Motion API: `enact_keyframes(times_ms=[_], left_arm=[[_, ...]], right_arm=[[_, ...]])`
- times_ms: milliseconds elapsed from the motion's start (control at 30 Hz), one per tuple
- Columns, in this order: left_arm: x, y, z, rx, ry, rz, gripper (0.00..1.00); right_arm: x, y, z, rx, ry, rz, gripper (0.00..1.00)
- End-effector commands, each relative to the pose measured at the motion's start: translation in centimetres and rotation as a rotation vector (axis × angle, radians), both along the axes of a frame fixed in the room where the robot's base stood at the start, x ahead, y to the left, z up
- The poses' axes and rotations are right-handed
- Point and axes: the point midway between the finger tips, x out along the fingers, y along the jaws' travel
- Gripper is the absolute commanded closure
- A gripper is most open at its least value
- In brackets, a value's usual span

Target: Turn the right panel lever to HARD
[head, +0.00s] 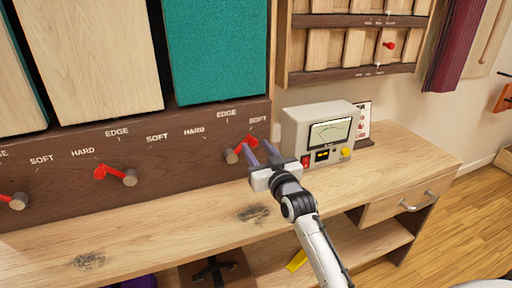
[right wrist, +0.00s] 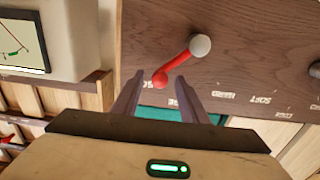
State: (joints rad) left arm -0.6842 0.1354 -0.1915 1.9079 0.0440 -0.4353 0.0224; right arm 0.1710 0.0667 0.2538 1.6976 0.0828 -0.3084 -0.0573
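The right panel lever (head: 240,151) is on the dark wood strip below the teal panel. Its red arm runs from a round pivot up and right, and its red tip points toward the SOFT label (head: 258,119). The HARD label (head: 194,130) is to its left, with EDGE between. My right gripper (head: 258,149) is open at the lever's tip. In the right wrist view, which is upside down, the red lever (right wrist: 176,66) has its tip between the ends of the open fingers (right wrist: 158,84); contact cannot be told. My left gripper is not in view.
A meter box (head: 318,134) stands on the bench close right of my right gripper. The middle lever (head: 115,174) and a left lever (head: 14,201) sit along the same strip. The wooden bench top (head: 175,222) is clear in front. A wall shelf (head: 350,76) hangs above the box.

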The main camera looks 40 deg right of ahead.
Motion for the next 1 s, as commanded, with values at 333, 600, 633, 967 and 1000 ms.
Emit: enact_keyframes(times_ms=[333, 600, 633, 967, 1000], left_arm=[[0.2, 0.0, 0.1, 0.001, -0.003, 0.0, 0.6], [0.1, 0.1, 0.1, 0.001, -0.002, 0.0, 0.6], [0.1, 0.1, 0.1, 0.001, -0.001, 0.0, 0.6], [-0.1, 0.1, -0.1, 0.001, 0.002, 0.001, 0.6], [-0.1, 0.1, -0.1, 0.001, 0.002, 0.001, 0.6]], right_arm=[[1.3, -0.3, 0.0, -0.001, 0.001, 0.0, 0.6], [1.3, -0.3, 0.0, -0.001, 0.001, 0.001, 0.89], [1.3, -0.3, 0.0, -0.001, 0.001, 0.001, 0.94], [1.6, -0.1, 0.0, -0.009, 0.003, 0.003, 1.0], [1.8, 0.1, 0.1, -0.016, 0.004, 0.005, 1.0]])
